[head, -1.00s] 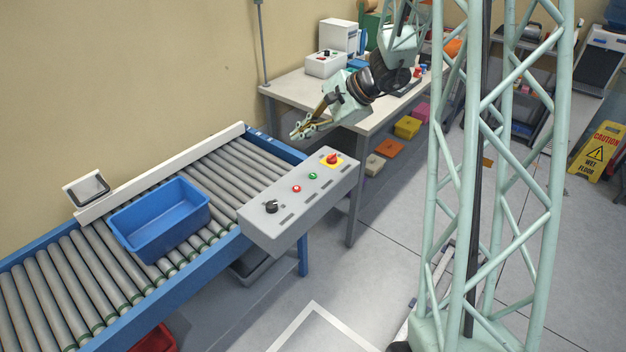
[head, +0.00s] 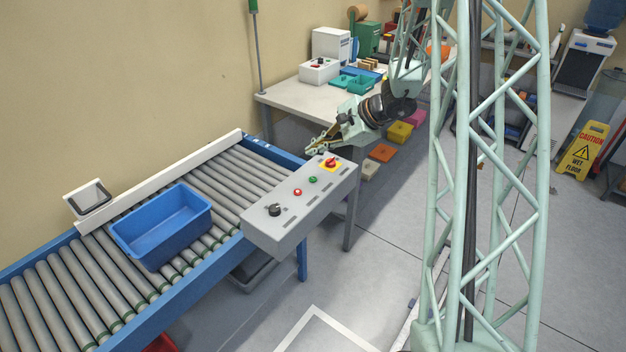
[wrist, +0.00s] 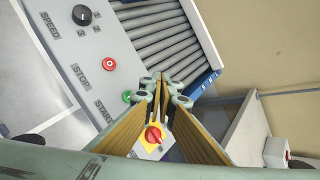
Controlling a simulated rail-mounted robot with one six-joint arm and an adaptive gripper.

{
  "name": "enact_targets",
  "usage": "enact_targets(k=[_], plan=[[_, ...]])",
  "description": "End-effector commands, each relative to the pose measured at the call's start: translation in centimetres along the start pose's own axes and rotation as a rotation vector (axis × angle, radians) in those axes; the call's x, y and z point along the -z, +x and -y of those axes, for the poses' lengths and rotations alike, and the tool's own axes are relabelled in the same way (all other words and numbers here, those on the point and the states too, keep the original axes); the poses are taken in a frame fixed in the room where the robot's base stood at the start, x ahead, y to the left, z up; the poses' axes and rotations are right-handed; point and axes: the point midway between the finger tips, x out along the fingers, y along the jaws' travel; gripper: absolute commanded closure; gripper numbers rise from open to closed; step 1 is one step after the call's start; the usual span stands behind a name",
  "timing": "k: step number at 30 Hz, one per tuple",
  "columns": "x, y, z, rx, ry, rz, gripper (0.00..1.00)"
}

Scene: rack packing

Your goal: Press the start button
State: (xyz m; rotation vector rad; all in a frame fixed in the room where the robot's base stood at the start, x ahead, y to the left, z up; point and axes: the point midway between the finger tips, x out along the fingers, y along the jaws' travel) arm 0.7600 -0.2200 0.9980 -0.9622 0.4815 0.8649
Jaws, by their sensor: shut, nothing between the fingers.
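The grey control panel (head: 268,232) is fixed at the conveyor's right end. The green start button (head: 313,180) is on it, between the red stop button (head: 298,192) and the red rotary switch on a yellow plate (head: 331,163). My gripper (head: 309,151) is shut and empty, above the panel's far edge near the switch. The red stop button (wrist: 109,63) is clear of the fingers. I see no contact with the start button.
A blue bin (head: 160,231) sits on the roller conveyor (head: 60,295). A black speed knob (head: 275,210) is at the panel's near end. A workbench (head: 300,97) with boxes stands behind my gripper. A yellow wet-floor sign (head: 581,152) stands far right.

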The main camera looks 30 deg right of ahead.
Motion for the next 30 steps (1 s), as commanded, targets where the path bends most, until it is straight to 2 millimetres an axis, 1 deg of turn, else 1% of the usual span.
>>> enact_targets(k=[11,30], plan=[[0.6,0.8,-0.6,-0.001,0.001,0.000,1.00],[3.3,4.5,-3.3,0.000,0.000,0.000,1.00]])
